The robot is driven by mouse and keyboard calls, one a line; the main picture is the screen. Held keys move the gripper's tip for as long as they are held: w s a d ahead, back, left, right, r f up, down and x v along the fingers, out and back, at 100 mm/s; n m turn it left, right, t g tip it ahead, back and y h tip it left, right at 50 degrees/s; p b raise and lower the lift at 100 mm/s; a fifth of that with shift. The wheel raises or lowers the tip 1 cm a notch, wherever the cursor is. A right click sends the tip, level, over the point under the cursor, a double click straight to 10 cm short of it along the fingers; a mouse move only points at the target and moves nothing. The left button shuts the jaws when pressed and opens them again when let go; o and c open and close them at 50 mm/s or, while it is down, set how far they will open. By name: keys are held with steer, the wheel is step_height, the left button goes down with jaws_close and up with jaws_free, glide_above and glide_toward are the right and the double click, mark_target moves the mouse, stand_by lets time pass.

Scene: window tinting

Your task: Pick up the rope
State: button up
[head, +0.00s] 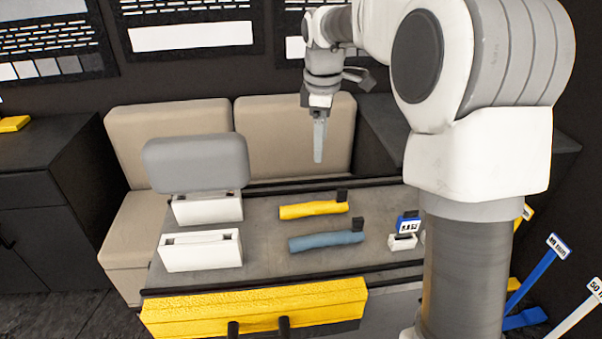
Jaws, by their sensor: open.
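Nothing in the head view plainly looks like a coiled rope. Two long, soft-looking rolls lie on the grey table (265,262): a yellow roll (312,210) and a blue roll (326,242) nearer to me, each with a small black tag at its right end. I cannot tell whether either is the rope. My gripper (318,158) points down above the far side of the table, in front of the beige seat back. It is open and empty; its fingers overlap from this side, so the gap between them is hidden.
Two white boxes (201,252) stand on the table's left, with a grey rounded block (196,162) at the rear one. A small blue-and-white item (405,232) stands at the right. A yellow front panel (255,308) runs along the near edge. A beige bench (294,135) stands behind.

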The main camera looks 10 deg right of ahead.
steer(key=w+f+n+g, duration=0.1)
steer(key=w+f+n, duration=0.2)
steer(key=w+f, duration=0.35)
steer(key=b, duration=0.2)
glide_toward(316, 203)
steer(key=shift+n, duration=0.3)
steer(key=f, duration=0.5)
steer(key=shift+w+a+f, duration=0.1)
steer(key=shift+w+a, duration=0.15)
steer(key=f, duration=0.4)
steer(key=shift+s+d+f+b, duration=0.1)
steer(key=shift+s+d+b, duration=0.15)
steer(key=shift+d+b, duration=0.1)
steer(key=shift+f, duration=0.45)
jaws_close()
